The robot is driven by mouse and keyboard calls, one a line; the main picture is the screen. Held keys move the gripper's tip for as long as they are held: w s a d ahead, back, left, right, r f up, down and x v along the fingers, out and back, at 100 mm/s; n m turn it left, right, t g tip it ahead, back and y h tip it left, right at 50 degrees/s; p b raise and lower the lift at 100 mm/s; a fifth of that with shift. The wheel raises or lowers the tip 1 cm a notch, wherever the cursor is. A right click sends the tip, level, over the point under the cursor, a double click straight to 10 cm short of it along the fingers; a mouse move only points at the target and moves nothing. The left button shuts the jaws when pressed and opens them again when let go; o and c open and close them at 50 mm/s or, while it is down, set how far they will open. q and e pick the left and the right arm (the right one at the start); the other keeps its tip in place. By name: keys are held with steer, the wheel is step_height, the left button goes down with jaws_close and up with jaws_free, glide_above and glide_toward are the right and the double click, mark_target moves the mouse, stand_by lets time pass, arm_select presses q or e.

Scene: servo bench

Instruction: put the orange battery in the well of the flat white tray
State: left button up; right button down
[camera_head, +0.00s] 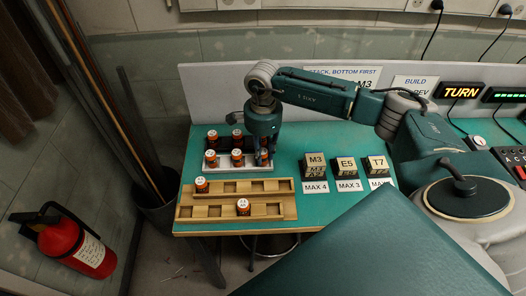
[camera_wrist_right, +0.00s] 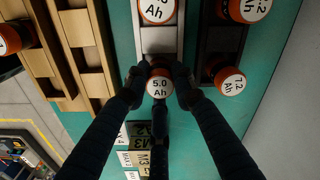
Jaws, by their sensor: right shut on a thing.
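My right gripper (camera_head: 263,158) is low over the right end of the flat white tray (camera_head: 224,168). In the right wrist view its fingers (camera_wrist_right: 160,76) are shut on an orange battery with a white top marked 5.0 Ah (camera_wrist_right: 158,85). The battery appears upright, at the tray's end; whether it rests in a well or is just above it, I cannot tell. Two other orange batteries (camera_head: 211,156) (camera_head: 237,156) stand in the white tray to the left. My left gripper is not in view.
A black tray (camera_wrist_right: 224,40) with orange batteries lies behind the white one. Wooden trays (camera_head: 222,212) with two batteries lie in front. Labelled blocks (camera_head: 315,166) stand to the right. Bare green table (camera_head: 285,146) lies between the blocks and my gripper.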

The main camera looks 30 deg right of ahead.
mark_target(263, 151)
steer(key=c, duration=1.4)
jaws_free()
steer(key=shift+f, duration=0.1)
steer(key=shift+c, duration=0.2)
steer(key=shift+r+p, duration=0.25)
steer(key=shift+p, duration=0.05)
steer(key=shift+w+r+b, duration=0.1)
steer(key=shift+r+b, duration=0.15)
steer(key=shift+b, duration=0.05)
step_height(263, 151, up, 11)
steer(key=b, duration=0.3)
steer(key=shift+r, duration=0.2)
steer(key=shift+f, duration=0.1)
